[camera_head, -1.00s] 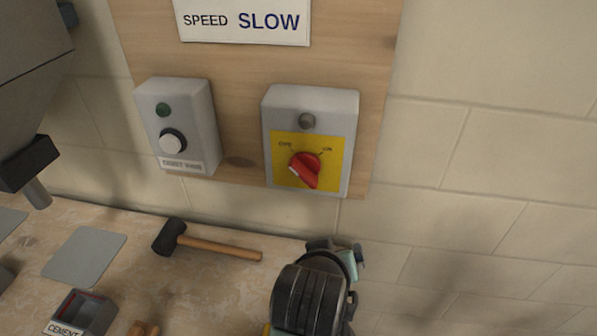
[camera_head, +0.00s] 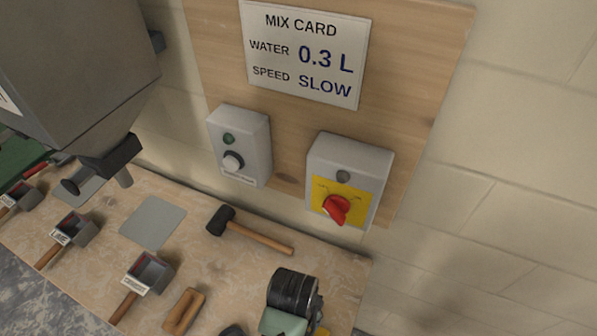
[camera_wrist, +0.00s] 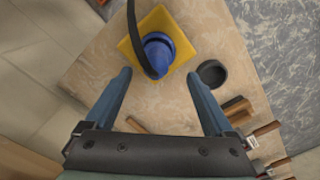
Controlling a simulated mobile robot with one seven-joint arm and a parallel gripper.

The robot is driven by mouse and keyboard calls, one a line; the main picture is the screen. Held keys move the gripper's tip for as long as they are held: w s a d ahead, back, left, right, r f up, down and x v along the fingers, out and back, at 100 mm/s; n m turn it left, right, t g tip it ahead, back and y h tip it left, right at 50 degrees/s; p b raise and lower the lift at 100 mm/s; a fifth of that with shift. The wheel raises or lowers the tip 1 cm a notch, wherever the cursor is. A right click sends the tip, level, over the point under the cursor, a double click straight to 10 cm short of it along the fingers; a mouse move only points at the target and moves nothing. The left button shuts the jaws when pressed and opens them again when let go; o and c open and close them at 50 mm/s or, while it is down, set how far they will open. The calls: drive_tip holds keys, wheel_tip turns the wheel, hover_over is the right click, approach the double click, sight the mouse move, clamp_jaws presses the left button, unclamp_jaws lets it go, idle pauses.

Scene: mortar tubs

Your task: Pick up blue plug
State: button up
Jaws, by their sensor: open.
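The blue plug (camera_wrist: 158,52) sits on a yellow square plate (camera_wrist: 181,27) in the wrist view, with a dark cable or strap curving across its left side. My gripper (camera_wrist: 158,76) is open, its two blue fingers spread apart on either side below the plug in the picture. Nothing is between the fingertips. In the head view my arm hides the plug, and only a sliver of yellow (camera_head: 322,331) shows beside it.
A black round cup (camera_wrist: 212,73) stands right of the plug. The bench holds a mallet (camera_head: 250,231), a wooden-handled tool (camera_head: 184,311), a grey sheet (camera_head: 152,222) and labelled scoops. A wall panel with a red rotary switch (camera_head: 336,209) rises behind.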

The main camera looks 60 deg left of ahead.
drive_tip(key=shift+w+d+f+p, duration=0.15)
drive_tip(key=shift+f+p, duration=0.15)
drive_tip(key=shift+f, duration=1.7)
drive_tip(key=shift+w+f+p, duration=0.1)
drive_tip(key=shift+f+p, duration=0.2)
drive_tip(key=shift+f, duration=1.7)
drive_tip(key=c, duration=1.4)
